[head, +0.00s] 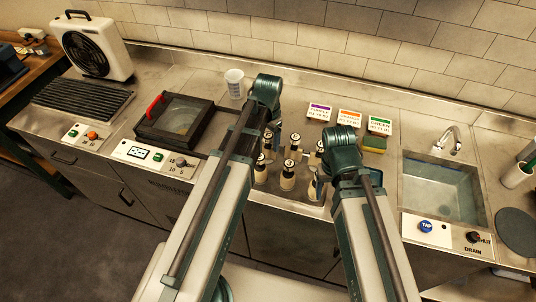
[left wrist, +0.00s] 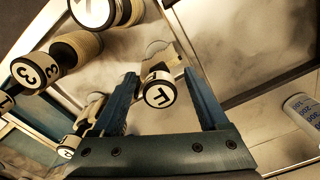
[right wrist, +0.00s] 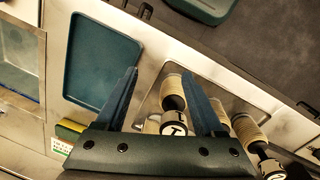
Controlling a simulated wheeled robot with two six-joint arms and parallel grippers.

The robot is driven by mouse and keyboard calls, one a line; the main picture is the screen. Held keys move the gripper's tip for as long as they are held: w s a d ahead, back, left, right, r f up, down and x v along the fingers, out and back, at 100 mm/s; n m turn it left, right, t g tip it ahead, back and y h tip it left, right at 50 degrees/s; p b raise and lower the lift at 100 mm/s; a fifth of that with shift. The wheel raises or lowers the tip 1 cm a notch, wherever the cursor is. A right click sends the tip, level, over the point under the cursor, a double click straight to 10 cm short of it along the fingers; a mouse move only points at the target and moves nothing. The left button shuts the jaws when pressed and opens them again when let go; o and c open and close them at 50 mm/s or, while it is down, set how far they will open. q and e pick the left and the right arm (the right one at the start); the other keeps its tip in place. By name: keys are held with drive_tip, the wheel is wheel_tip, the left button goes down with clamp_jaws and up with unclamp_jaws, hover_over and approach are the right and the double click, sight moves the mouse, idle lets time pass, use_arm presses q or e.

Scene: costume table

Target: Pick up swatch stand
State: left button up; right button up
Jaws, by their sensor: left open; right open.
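Several pale, thread-wrapped posts with round black-and-white caps stand in the middle of the counter, one of them a numbered post (head: 289,166). I cannot tell for sure which part is the swatch stand. In the left wrist view, a cap marked T (left wrist: 158,96) shows between the spread fingers of my left gripper (left wrist: 159,75). My arms hide part of the group in the head view.
Behind stand purple, orange and green labelled cards (head: 349,118). A sink (head: 442,190) lies to the right. A dark lidded box (head: 172,118) with a red handle and a white cup (head: 234,83) are at the left. Other numbered posts (left wrist: 75,48) crowd my left gripper.

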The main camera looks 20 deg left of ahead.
use_arm(q)
clamp_jaws()
idle(1.3)
